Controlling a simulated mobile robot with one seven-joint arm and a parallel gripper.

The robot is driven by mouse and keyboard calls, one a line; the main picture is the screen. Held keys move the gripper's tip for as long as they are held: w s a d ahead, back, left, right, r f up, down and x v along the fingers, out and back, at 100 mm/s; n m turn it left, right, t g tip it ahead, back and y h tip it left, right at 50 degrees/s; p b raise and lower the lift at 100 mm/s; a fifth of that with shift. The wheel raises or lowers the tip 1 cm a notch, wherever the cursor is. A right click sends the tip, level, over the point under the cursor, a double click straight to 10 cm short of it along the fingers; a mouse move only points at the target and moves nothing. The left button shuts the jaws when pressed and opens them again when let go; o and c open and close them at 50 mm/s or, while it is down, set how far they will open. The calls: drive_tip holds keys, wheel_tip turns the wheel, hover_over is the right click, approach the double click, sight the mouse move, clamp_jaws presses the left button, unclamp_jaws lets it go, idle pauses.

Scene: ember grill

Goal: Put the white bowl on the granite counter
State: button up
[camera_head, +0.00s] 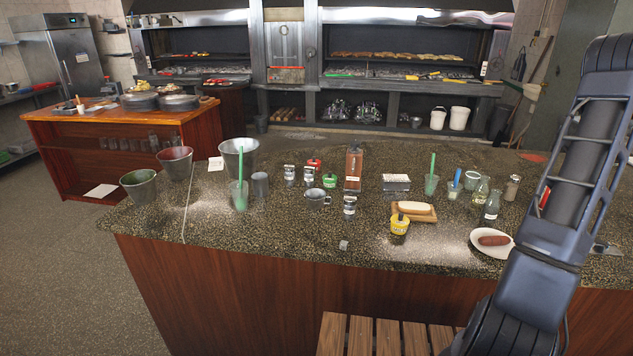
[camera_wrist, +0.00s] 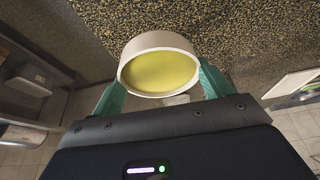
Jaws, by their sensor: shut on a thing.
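The white bowl (camera_wrist: 152,43) shows in the wrist view, tilted, with a yellow inside; I cannot tell whether that is its contents. My gripper (camera_wrist: 161,88) is shut on it, with a teal finger on each side. The speckled granite counter (camera_head: 290,240) spans the middle of the head view. A granite surface (camera_wrist: 235,35) also shows behind the bowl in the wrist view; the gap between them is hard to judge. The head view shows my arm at the right, but not my gripper or the bowl.
A plate with a sausage (camera_head: 476,251) lies near my arm. A slatted wooden seat (camera_head: 360,335) is in front.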

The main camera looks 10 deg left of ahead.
drive_tip(key=w+a+n+t, duration=0.3)
drive_tip(key=w+a+n, duration=0.5)
drive_tip(key=w+a, duration=2.45)
drive_tip(key=w+a+n+t+y, duration=0.1)
drive_tip(key=w+a+n, duration=0.2)
drive_tip(key=a, duration=1.3)
drive_tip(key=w+a+n+y, duration=0.1)
drive_tip(key=w+a+n, duration=0.15)
drive_tip(key=a, duration=1.25)
drive_tip(key=w+a+n+t+y, duration=0.15)
drive_tip(key=w+a, duration=0.25)
drive_tip(key=a, duration=1.2)
drive_tip(key=s+a+n+y, duration=0.1)
drive_tip(key=s+a+n, duration=0.25)
drive_tip(key=a, duration=1.05)
drive_tip(key=s+a+n, duration=0.2)
drive_tip(key=s+a, duration=0.3)
drive_tip(key=a, duration=0.9)
drive_tip(key=s+a+n+y, duration=0.15)
drive_tip(key=s+a, duration=0.35)
drive_tip(key=a, duration=0.9)
drive_tip(key=s+a+n+g+y, duration=0.25)
drive_tip(key=s+a+n, duration=0.55)
drive_tip(key=s+a, duration=2.5)
wheel_tip(320, 180, down, 20)
drive_tip(key=shift+r, duration=0.15)
